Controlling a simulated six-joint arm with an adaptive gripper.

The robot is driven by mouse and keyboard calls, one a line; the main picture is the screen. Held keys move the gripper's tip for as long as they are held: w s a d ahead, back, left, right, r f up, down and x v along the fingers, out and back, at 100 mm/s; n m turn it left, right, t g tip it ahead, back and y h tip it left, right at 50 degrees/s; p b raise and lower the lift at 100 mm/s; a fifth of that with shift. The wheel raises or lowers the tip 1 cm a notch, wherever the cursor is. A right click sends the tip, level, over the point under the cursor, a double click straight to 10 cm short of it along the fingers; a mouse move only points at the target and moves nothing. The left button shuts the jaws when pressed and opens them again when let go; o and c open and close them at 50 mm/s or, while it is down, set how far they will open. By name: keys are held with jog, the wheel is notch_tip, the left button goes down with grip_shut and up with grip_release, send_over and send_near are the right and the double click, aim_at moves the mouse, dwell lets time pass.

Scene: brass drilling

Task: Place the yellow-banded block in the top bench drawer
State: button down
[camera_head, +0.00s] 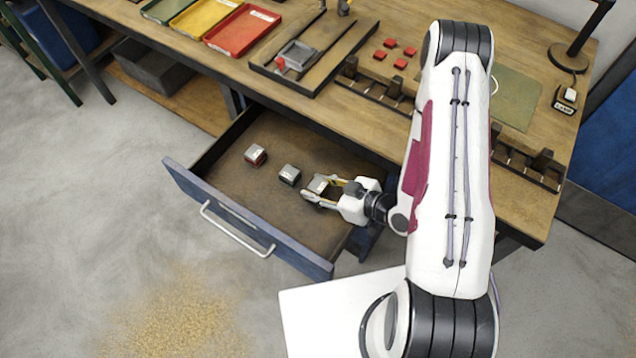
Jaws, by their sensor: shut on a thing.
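The top bench drawer (262,205) is pulled open, with its blue front and pale handle toward the floor. My gripper (322,190) is inside the drawer's outline at its right part, shut on a small grey block (319,185). Yellowish parts show at the fingers; I cannot tell clearly whether they are the block's band or the fingers. I cannot tell whether the held block touches the drawer floor.
The wooden bench top (200,48) bears green, yellow and red trays (242,30), a dark tray with a grey vise-like fixture (296,54), and several red pieces (400,63). The drawer's front left floor is clear.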

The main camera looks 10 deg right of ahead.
aim_at(324, 190)
jog(key=shift+f, duration=0.65)
dwell(0.5)
jog(key=c, duration=1.5)
grip_release()
jog(key=shift+r, duration=0.1)
jog(key=shift+d+r, duration=0.1)
jog(key=shift+r, duration=0.45)
jog(key=shift+v, duration=3.6)
jog(key=shift+s, duration=0.1)
